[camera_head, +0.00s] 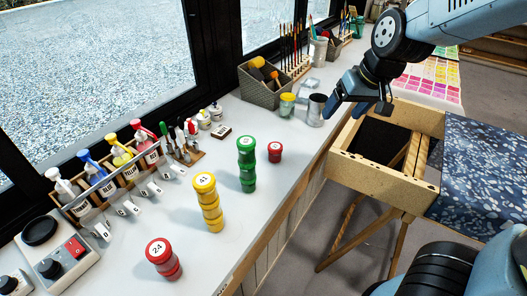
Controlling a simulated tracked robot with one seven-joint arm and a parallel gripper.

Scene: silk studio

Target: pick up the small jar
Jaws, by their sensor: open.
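Several small lidded jars stand on the white counter (140,225). A single small red jar (275,153) with a pale lid label stands next to the green jar stack (247,165). A yellow jar stack (209,205) and a red jar stack (163,262) stand nearer. A small yellow-green jar (287,106) and a grey metallic cup (316,110) stand farther back. Which one is the small jar, I cannot tell. My gripper (358,108) is open and empty, above the counter's right edge, to the right of the grey cup and apart from it.
A grey organiser (265,93) with brushes stands behind the jars. A bottle rack (85,205) lines the window side. A wooden frame (385,175) with dark patterned cloth (480,165) stands right of the counter. The counter's front strip between the stacks is clear.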

